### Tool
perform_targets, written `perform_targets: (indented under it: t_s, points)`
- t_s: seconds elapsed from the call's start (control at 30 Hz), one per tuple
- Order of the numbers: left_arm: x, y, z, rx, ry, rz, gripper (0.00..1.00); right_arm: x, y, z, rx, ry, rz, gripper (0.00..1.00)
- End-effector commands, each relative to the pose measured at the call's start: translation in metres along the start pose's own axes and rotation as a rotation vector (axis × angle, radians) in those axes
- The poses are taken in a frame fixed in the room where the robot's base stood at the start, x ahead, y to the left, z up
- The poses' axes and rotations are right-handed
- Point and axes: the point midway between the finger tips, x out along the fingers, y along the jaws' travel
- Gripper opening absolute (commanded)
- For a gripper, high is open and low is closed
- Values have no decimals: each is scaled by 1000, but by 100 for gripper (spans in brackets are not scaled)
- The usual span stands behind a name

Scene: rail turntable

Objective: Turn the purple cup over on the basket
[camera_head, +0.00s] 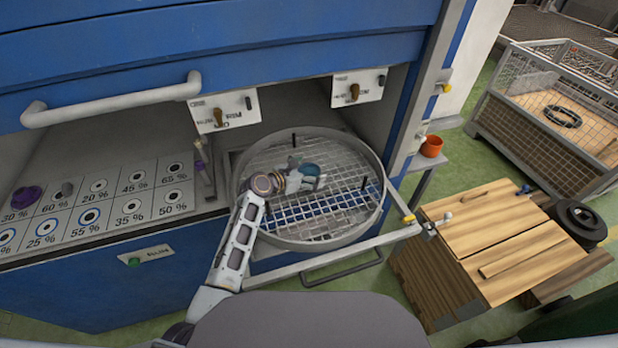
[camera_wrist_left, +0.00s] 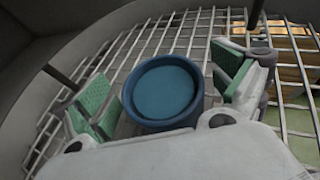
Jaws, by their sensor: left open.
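The round wire basket (camera_head: 345,222) has a high grey rim and a mesh floor. A blue-teal cup (camera_head: 310,169) is in it; it also shows in the left wrist view (camera_wrist_left: 163,92) with a round rim and a recessed blue face. I cannot tell whether that face is its inside or its base. My left gripper (camera_head: 306,180) is over the basket, open, with its green-padded fingers on either side of the cup, not closed on it. A purple object (camera_head: 25,197), perhaps the purple cup, lies on the panel at far left; its shape is unclear. My right gripper is not in view.
Dark upright pins (camera_head: 364,184) stand inside the basket. A percentage-marked panel (camera_head: 128,197) lies to the left. A blue cabinet with a white handle (camera_head: 110,101) overhangs the back. An orange pot (camera_head: 432,146) and wooden crates (camera_head: 495,235) stand to the right.

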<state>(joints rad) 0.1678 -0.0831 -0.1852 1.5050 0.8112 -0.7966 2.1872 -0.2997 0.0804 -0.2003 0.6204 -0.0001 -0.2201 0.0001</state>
Motion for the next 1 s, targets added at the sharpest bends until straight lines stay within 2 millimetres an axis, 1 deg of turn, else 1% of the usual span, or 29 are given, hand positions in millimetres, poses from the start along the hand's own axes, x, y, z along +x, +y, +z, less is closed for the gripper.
perform_targets:
  t_s: [0.37, 0.47, 0.8, 0.83, 1.0]
  points:
    - [0, 0, 0, 0, 0, 0, 95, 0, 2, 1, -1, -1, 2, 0]
    - [0, 0, 0, 0, 0, 0, 84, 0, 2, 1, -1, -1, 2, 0]
    - [0, 0, 0, 0, -1, 0, 40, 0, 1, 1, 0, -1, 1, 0]
    - [0, 0, 0, 0, -1, 0, 38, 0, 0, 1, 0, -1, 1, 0]
    - [0, 0, 0, 0, -1, 0, 38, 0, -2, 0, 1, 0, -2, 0]
